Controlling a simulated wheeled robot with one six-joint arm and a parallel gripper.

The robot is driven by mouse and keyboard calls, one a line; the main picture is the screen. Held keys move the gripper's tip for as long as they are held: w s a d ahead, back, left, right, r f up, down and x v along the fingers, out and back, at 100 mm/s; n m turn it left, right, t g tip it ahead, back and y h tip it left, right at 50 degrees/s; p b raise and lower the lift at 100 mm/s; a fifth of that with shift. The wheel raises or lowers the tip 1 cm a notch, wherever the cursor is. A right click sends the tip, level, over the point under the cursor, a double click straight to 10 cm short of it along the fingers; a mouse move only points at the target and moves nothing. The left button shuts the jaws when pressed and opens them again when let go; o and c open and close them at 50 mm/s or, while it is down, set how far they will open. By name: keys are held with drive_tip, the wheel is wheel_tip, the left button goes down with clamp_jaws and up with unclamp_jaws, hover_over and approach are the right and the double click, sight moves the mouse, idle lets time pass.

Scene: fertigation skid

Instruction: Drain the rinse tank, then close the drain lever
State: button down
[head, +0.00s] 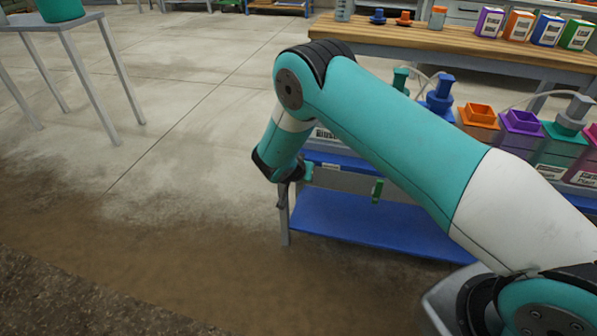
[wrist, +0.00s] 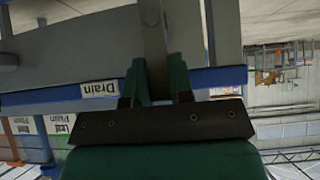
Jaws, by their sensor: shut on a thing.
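My gripper (head: 284,192) is at the left front end of the skid, low beside its blue rail. In the wrist view, its fingers (wrist: 160,82) are close together at the rail, just right of the "Drain" label (wrist: 100,89). They are shut on what appears to be the drain lever, which is mostly hidden between them, so its angle cannot be told. In the head view, my arm covers most of the rinse tank; part of a white label (head: 325,133) shows beside it. The water level cannot be seen.
A blue lower shelf (head: 350,222) lies below the rail. A small green handle (head: 377,190) hangs to the right. Several coloured containers (head: 520,133) stand along the skid. A wooden bench (head: 470,45) is behind. The floor on the left is open up to a grey table (head: 95,60).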

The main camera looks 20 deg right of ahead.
drive_tip(key=c, duration=1)
unclamp_jaws()
drive_tip(key=p+v, duration=0.3)
drive_tip(key=v, duration=1.4)
drive_tip(key=shift+s, duration=0.2)
drive_tip(key=shift+r, duration=0.2)
